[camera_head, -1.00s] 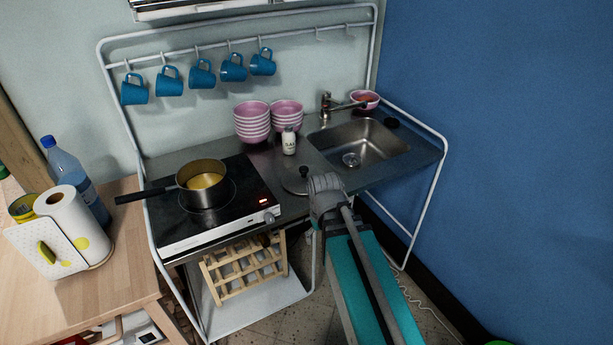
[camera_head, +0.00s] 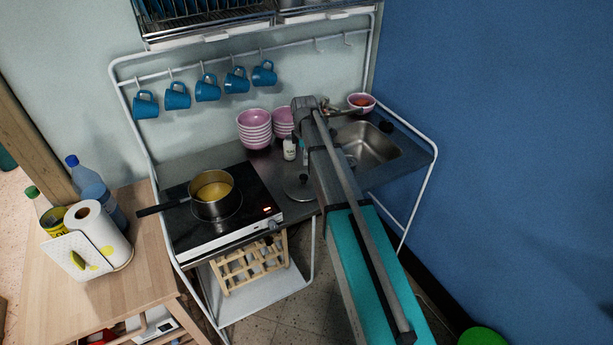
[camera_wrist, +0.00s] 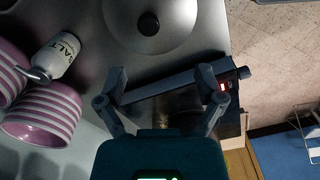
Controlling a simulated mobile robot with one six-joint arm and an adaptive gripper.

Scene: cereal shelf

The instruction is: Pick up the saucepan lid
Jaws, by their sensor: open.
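The saucepan lid (camera_wrist: 172,40) is a round grey metal lid with a black knob. It lies flat on the steel counter near the top of the wrist view. In the head view the lid (camera_head: 295,193) is beside the hob, partly hidden by my arm. My gripper (camera_wrist: 162,78) is open and empty, its fingers below the lid in the wrist picture and apart from the knob. My gripper cannot be made out in the head view. The saucepan (camera_head: 222,208), with yellow contents, stands on the hob (camera_head: 240,222).
The sink (camera_head: 370,145) is to the right, with a tap behind. Blue mugs (camera_head: 208,90) hang from the rail above. A wooden table (camera_head: 110,285) stands at left.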

